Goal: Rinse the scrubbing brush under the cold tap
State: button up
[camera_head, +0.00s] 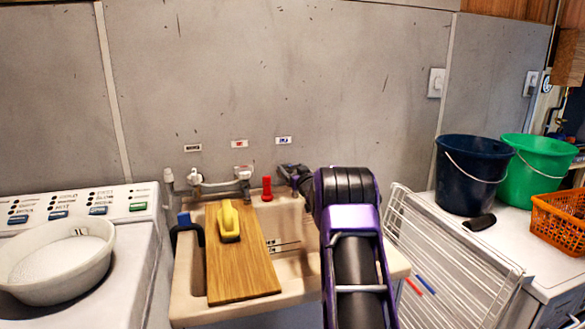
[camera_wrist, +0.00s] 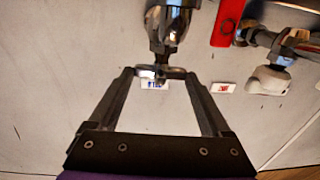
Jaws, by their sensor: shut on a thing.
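The scrubbing brush (camera_head: 229,222), yellow, lies on a wooden board (camera_head: 245,270) that is set across the left part of the sink (camera_head: 187,306). My gripper (camera_head: 296,178) is at the wall, just right of a red upright piece. In the wrist view my gripper (camera_wrist: 160,72) is shut on the handle of a metal tap (camera_wrist: 168,28), beside the blue-marked label (camera_wrist: 154,85). This label also shows on the wall in the head view (camera_head: 283,140). My arm hides most of this tap and the sink's right side in the head view. I see no running water.
Another tap (camera_head: 243,174) and the red piece (camera_head: 266,188) stand close left of my gripper. A washing machine with a white basin (camera_head: 55,262) is at left. A white drying rack (camera_head: 450,255) leans right of the sink, near blue (camera_head: 468,175) and green (camera_head: 540,170) buckets.

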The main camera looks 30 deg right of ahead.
jog(key=shift+d+r+n+y+p, duration=0.25)
jog(key=shift+r+n+y+p, duration=0.2)
jog(key=shift+y+p, duration=0.55)
jog(key=shift+f+n+y+p, duration=0.15)
jog(key=shift+n+y+p, duration=0.6)
jog(key=shift+p, duration=0.3)
jog(key=shift+f+y+p, duration=0.2)
jog(key=shift+y+p, duration=0.1)
jog(key=shift+y, duration=0.15)
jog(key=o, duration=1.2)
jog(key=shift+c, duration=0.2)
jog(key=shift+s+d, duration=0.1)
jog(key=s+d, duration=0.1)
jog(key=s, duration=1.6)
jog(key=shift+d, duration=0.35)
